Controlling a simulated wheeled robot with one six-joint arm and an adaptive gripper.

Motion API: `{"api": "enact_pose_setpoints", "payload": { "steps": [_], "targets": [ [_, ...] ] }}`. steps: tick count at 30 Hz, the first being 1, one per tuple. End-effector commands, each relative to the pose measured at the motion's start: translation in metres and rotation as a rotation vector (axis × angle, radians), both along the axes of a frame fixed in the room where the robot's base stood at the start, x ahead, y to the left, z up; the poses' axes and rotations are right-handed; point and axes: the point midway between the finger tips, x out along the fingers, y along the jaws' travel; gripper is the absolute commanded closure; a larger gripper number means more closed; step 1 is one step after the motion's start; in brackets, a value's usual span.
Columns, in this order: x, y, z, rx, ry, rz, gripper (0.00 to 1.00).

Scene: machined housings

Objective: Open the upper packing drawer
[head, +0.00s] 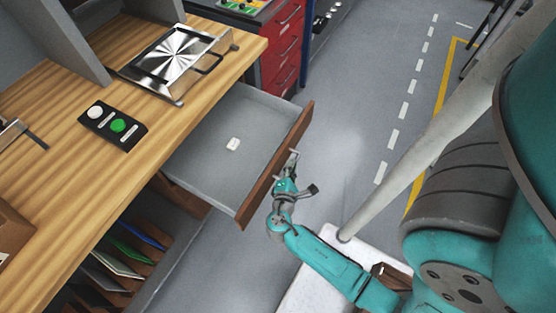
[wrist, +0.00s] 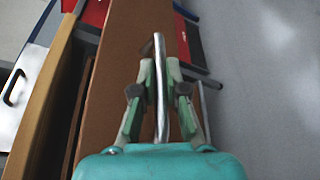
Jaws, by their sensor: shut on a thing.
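The upper packing drawer (head: 215,145) stands pulled out from under the wooden bench, its grey inside showing with a small white item (head: 233,144) in it. Its brown front (head: 275,165) faces my arm. My gripper (head: 288,172) is at the outer side of that front. In the wrist view my gripper (wrist: 160,85) is shut on the metal bar handle (wrist: 160,60), which runs between the fingers. The drawer front (wrist: 125,60) fills the area left of the handle.
The bench top (head: 60,190) carries a button box (head: 112,126) with a white and a green button, and a metal fixture (head: 175,60). A red drawer cabinet (head: 283,45) stands beyond the drawer. Below the bench are slots with folders (head: 130,240). Grey floor (head: 345,120) right of the drawer is clear.

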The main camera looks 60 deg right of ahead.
Motion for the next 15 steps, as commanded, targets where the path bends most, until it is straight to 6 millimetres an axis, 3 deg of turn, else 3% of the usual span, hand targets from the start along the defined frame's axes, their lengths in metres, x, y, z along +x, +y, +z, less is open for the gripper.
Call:
{"api": "enact_pose_setpoints", "payload": {
  "steps": [6,15],
  "targets": [
    [-0.017,0.000,0.000,-0.001,0.002,0.000,1.00],
    [-0.019,0.000,-0.001,0.000,0.001,0.001,1.00]
  ]
}}
